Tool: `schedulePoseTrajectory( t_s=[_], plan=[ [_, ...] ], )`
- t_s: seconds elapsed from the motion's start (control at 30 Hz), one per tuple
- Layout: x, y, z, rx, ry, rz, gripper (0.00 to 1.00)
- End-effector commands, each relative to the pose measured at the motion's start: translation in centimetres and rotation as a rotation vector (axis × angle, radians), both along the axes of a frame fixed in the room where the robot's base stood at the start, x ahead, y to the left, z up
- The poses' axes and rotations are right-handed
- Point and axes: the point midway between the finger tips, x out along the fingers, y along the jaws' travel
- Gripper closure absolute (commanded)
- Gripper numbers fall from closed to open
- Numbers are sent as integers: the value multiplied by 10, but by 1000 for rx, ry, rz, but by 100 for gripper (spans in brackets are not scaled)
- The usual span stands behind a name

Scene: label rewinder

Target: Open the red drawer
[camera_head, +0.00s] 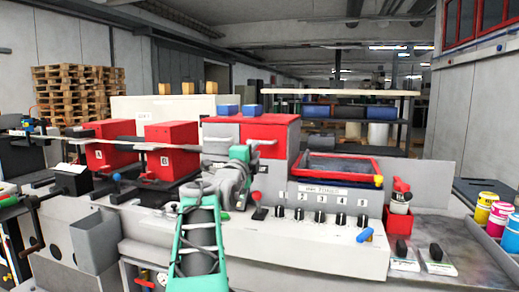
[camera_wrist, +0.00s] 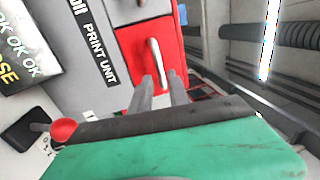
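The red drawer (camera_wrist: 133,50) shows in the wrist view as a red front with an upright pale metal handle (camera_wrist: 154,52), beside a grey panel marked PRINT UNIT. The front looks flush with its surroundings. My gripper (camera_wrist: 160,76) has its two grey fingers apart with nothing between them. Their tips point at the lower end of the handle and look just short of it; I cannot tell whether they touch. In the head view my gripper (camera_head: 263,146) is in front of the red face (camera_head: 270,128) of the print unit, and the arm partly hides it.
A red-knobbed lever (camera_head: 257,199) and a row of black knobs (camera_head: 320,216) are below and right of my gripper. Two red boxes (camera_head: 172,150) stand to the left. Colored ink cans (camera_head: 497,217) stand at the far right.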

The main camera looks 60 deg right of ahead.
Motion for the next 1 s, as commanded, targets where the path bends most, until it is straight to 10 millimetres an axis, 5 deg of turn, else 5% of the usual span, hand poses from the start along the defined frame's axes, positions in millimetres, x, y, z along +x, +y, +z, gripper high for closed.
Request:
schedulePoseTrajectory(
  t_s=[0.4, 0.67, 1.0],
  plan=[
    [11, -65, 14, 2, 4, 3, 78],
    [12, -67, 13, 3, 5, 5, 78],
    [13, -66, 13, 3, 5, 5, 100]
  ],
)
